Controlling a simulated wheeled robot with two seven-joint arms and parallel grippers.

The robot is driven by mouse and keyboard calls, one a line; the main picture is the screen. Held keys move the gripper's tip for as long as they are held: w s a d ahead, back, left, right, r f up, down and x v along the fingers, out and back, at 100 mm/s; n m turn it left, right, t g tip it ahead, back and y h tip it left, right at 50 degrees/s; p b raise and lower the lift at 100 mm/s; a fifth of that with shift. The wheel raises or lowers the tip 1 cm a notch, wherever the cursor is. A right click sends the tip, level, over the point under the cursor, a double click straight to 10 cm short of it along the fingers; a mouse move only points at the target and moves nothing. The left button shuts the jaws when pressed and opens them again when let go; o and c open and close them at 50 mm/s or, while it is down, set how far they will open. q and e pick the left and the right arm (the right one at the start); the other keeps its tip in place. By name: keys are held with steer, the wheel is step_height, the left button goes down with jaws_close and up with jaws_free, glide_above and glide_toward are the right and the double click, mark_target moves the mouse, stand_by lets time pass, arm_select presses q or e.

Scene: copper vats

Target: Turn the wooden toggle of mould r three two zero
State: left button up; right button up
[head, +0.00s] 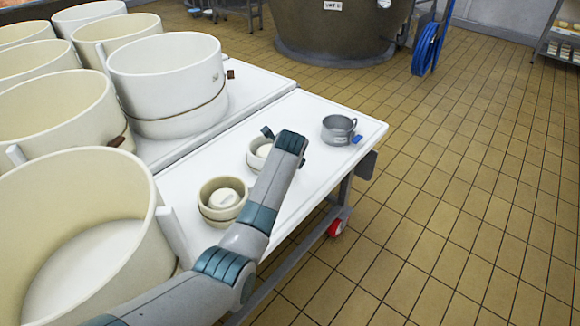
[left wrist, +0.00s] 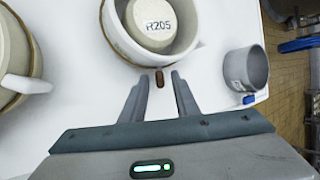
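A small cream mould (left wrist: 152,32) with a lid marked R205 is at the top of the left wrist view. Its brown wooden toggle (left wrist: 159,78) sticks out towards me. My left gripper (left wrist: 157,84) is open, its fingers either side of the toggle, with gaps showing. In the head view this mould (head: 255,155) is partly hidden behind my left gripper (head: 285,146). Another small cream mould (head: 222,202) stands nearer; its label is not readable here. I can read no R320 label in either view. My right gripper is not in view.
A grey metal cup (head: 338,128) with a blue tag (head: 357,139) stands near the table's far right corner. Large cream moulds (head: 167,75) crowd the left, some with brown toggles. The white table (head: 300,110) is bare around the small moulds. A copper vat (head: 335,35) stands beyond.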

arm_select(q)
steer(key=shift+w+f, duration=0.25)
jaws_close()
